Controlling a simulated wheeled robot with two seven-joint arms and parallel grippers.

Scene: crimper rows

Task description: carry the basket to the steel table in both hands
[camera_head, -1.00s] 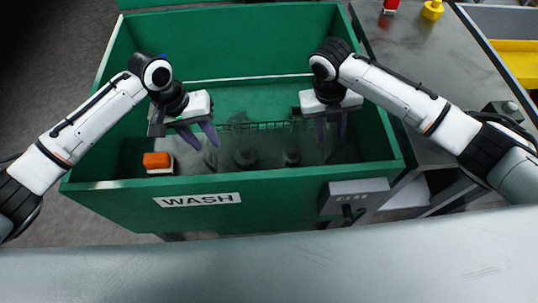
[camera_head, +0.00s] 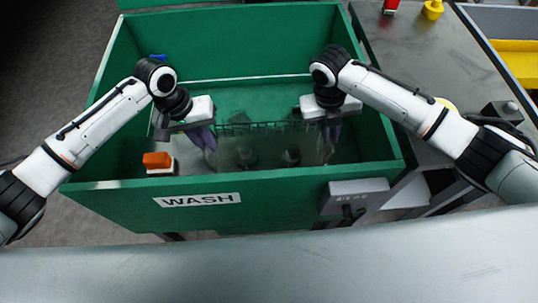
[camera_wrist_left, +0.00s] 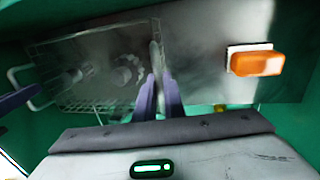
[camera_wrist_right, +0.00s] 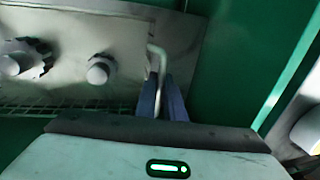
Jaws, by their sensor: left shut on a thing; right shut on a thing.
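The wire basket (camera_head: 255,126) sits low inside the green WASH tank (camera_head: 290,185), with dark round parts in it. In the left wrist view the basket's mesh (camera_wrist_left: 85,95) and toothed parts show. My left gripper (camera_head: 211,150) is shut on the basket's left handle (camera_wrist_left: 154,58). My right gripper (camera_head: 331,142) is shut on its right handle (camera_wrist_right: 156,56). The basket's far side and bottom are partly hidden in the murky tank. A grey metal-topped table (camera_head: 430,60), which looks like the steel table, stands right of the tank.
An orange block on a white base (camera_head: 157,161) is at the tank's left end. A red item (camera_head: 390,6) and a yellow item (camera_head: 432,9) stand at the table's back. A grey control box (camera_head: 355,192) is on the tank's front. The tank walls surround both grippers.

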